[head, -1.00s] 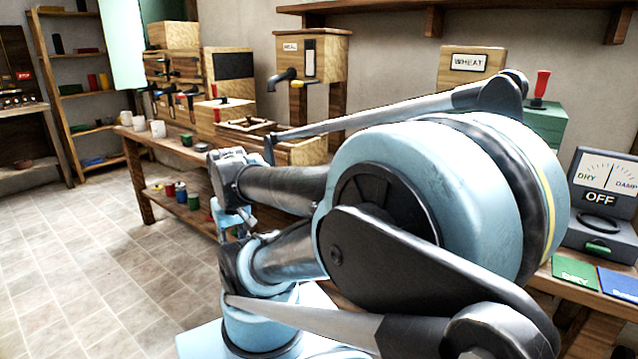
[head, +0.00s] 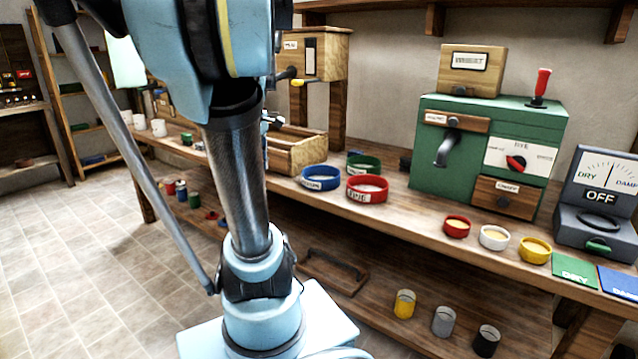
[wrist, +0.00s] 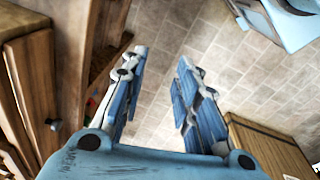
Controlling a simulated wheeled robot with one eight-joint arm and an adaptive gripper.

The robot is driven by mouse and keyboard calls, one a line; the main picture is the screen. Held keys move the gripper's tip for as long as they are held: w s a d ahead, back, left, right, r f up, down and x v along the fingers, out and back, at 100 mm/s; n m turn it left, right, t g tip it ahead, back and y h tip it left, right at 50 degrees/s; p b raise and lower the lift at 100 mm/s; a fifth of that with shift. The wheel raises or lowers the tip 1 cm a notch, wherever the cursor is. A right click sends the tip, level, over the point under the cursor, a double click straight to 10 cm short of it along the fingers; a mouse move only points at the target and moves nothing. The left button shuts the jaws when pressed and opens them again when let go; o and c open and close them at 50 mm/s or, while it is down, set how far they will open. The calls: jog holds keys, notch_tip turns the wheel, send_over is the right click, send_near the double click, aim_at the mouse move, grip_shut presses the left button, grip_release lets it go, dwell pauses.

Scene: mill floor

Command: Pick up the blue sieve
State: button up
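The blue sieve (head: 321,177) is a round blue-rimmed ring with a pale label, lying on the wooden bench in the head view. It sits just left of the red sieve (head: 367,188), with the green sieve (head: 363,162) behind them. My gripper (wrist: 160,60) is open and empty in the wrist view, its two blue fingers apart over the tiled floor. The sieve does not show in the wrist view. In the head view my gripper is hidden or out of frame, and my arm stands left of the sieve.
A green mill machine (head: 485,150) stands on the bench right of the sieves. A wooden open box (head: 297,155) is just behind the blue sieve. Small red, white and yellow bowls (head: 494,238) line the front right. A lower shelf (head: 410,290) holds several cups.

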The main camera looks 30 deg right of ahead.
jog(key=w+d+r+n, duration=0.2)
jog(key=w+d+r, duration=0.1)
jog(key=d, duration=0.3)
jog(key=w+d+r+n, duration=0.1)
jog(key=w+d+r, duration=0.15)
jog(key=d, duration=0.35)
jog(key=n+g, duration=0.1)
jog(key=n, duration=0.3)
send_over(318, 167)
jog(key=f, duration=0.9)
jog(key=shift+w+d+f, duration=0.25)
jog(key=shift+w+f, duration=0.05)
jog(key=shift+s+a+f, duration=0.1)
jog(key=shift+s+f, duration=0.05)
jog(key=shift+f, duration=1.4)
jog(key=shift+s+a+f, duration=0.1)
jog(key=shift+f, duration=1.45)
grip_shut()
